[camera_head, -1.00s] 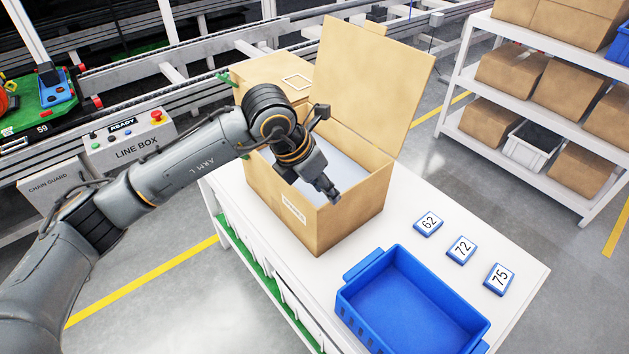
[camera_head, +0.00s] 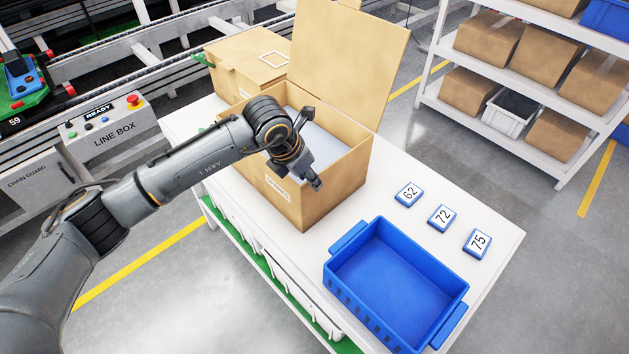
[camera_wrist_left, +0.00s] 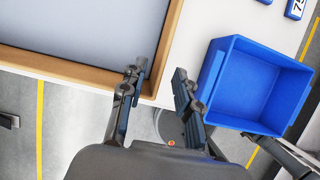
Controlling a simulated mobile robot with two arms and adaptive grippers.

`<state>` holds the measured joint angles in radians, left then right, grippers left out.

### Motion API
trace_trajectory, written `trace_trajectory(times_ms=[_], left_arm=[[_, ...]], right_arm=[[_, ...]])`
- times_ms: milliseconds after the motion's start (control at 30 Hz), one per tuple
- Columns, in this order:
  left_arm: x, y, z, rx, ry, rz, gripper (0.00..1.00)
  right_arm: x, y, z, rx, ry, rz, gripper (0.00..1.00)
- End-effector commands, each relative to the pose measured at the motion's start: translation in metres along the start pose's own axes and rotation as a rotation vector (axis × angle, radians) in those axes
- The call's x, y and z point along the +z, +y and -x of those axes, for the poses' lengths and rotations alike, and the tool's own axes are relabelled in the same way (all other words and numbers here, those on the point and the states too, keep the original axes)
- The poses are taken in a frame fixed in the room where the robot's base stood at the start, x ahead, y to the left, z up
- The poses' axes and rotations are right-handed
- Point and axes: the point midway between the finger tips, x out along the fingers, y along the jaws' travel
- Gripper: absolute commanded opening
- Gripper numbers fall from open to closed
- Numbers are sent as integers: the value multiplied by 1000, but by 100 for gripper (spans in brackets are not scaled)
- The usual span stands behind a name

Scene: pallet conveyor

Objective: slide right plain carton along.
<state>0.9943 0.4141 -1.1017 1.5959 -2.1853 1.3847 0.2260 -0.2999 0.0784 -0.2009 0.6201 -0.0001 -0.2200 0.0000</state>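An open brown carton (camera_head: 334,190) stands on the white table, its large lid raised at the back and a small label on its front side. Inside is a pale grey surface. A second, closed carton (camera_head: 228,72) with a white square outline on top stands behind it to the left. I cannot tell for certain which is the plain one. My left gripper (camera_head: 313,182) is at the open carton's near corner. In the left wrist view its fingers (camera_wrist_left: 160,82) are apart, with the carton's wall (camera_wrist_left: 168,62) close to and partly behind them.
A blue tray (camera_head: 345,241) sits at the table's near end. Blue-edged number tiles 62 (camera_head: 408,194), 72 (camera_head: 441,217) and 75 (camera_head: 477,243) lie beside it. A shelf of cartons (camera_head: 520,143) stands right; the line box (camera_head: 112,135) and conveyor are left.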

Motion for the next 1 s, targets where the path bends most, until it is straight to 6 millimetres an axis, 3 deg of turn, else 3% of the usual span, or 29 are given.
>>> trace_trajectory(times_ms=[100, 333, 767, 933, 1000], left_arm=[[0, -1, -22, -3, 4, 1, 32], [0, -1, -52, -1, 1, 0, 32], [0, 0, -62, 0, 0, -2, 32], [0, 0, -62, 0, 0, -1, 2], [0, 0, -62, 0, 0, -1, 0]], right_arm=[[-1, 0, 9, 0, 0, 0, 40], [-1, 0, 14, 0, 0, 0, 40], [-1, 1, 15, 1, 0, -1, 40], [-1, 1, 15, 1, 0, -1, 40], [-1, 1, 15, 1, 0, -1, 40]])
